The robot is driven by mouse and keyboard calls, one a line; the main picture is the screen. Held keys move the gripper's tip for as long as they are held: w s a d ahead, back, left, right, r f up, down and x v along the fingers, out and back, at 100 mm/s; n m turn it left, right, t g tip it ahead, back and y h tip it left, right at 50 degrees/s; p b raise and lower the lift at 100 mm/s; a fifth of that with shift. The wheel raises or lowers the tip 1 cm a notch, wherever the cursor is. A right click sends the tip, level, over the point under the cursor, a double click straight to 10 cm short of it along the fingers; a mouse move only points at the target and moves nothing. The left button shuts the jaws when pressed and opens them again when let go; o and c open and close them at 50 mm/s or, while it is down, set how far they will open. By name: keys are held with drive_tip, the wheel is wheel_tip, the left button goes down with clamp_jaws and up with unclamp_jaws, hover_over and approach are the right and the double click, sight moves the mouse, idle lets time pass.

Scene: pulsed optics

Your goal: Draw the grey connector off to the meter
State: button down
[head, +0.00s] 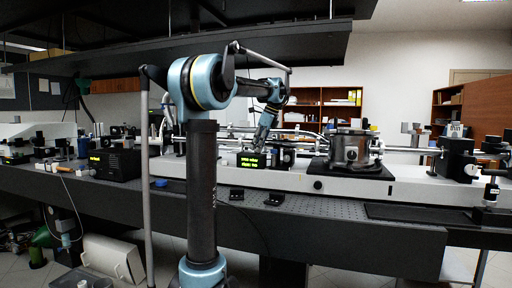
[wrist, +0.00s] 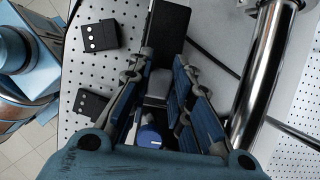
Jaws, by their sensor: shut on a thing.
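In the wrist view, a small grey connector (wrist: 157,86) lies between the blue-padded fingers of my gripper (wrist: 160,78), which is shut on it. A blue round part (wrist: 148,135) shows below it, nearer the palm; I cannot tell whether the two are joined. A dark box (wrist: 166,28) lies just beyond the fingertips. In the head view, my gripper (head: 261,142) points down just above a black meter (head: 251,162) with a lit green-yellow display. The connector is too small or hidden to make out there.
A metal cylinder (wrist: 262,75) runs close to the right of the fingers. Two small black boxes (wrist: 100,36) sit on the perforated table at left. A round metal chamber (head: 350,149) stands right of the meter. A second display box (head: 115,164) stands at left. A shelf overhangs the bench.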

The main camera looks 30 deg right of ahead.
drive_tip(key=shift+f, duration=0.1)
drive_tip(key=shift+f, duration=0.15)
drive_tip(key=c, duration=1.4)
unclamp_jaws()
drive_tip(key=shift+o, duration=0.2)
drive_tip(key=w+v, duration=0.1)
drive_tip(key=v, duration=1.4)
drive_tip(key=shift+a+r, duration=0.3)
drive_tip(key=shift+r, duration=0.3)
